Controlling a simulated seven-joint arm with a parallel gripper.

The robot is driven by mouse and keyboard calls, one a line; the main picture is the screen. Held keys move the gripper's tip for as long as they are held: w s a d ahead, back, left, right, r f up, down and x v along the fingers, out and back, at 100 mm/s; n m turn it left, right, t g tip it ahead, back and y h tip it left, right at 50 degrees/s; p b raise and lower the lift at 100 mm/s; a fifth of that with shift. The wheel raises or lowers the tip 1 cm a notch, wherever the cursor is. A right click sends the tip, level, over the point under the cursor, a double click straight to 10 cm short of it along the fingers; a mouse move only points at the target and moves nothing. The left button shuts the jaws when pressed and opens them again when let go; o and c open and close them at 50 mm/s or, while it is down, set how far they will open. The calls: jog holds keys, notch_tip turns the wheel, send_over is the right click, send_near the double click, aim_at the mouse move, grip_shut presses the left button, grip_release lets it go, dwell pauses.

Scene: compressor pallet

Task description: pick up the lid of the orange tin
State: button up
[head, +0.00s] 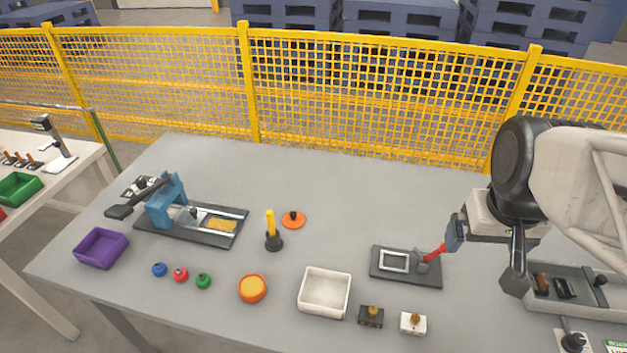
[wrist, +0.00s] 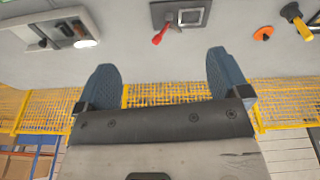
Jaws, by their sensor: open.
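The orange lid (head: 293,221), a flat disc with a black knob, lies on the grey table near the middle. It also shows in the wrist view (wrist: 262,35) at the upper right. The orange tin (head: 252,289) stands apart from it, nearer the front edge, with a yellow-orange top face. My gripper (head: 454,233) is at the right, well away from the lid, above the table near the dark board's red handle. In the wrist view its two blue-grey fingers (wrist: 162,75) are wide apart with nothing between them. The tin is not in the wrist view.
A black post with a yellow top (head: 272,240) stands just left of the lid. A white tray (head: 325,292) and a dark board with a red handle (head: 405,280) lie between. A blue press (head: 165,205) is further left. A yellow mesh fence (head: 380,100) runs behind.

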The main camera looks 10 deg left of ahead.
jog(key=w+a+f+n+g, duration=0.15)
jog(key=w+a+n, duration=0.25)
jog(key=w+a, duration=0.5)
jog(key=n+g+h, duration=0.1)
jog(key=n, duration=0.9)
send_over(293, 213)
jog(key=f, duration=2.1)
jog(key=shift+w+a+f, duration=0.15)
jog(key=shift+a+f, duration=0.1)
jog(key=shift+a+f+n, duration=0.2)
jog(key=shift+a+n, duration=0.05)
jog(key=shift+n, duration=0.05)
jog(key=shift+d+f, duration=0.2)
jog(key=shift+f, duration=1.1)
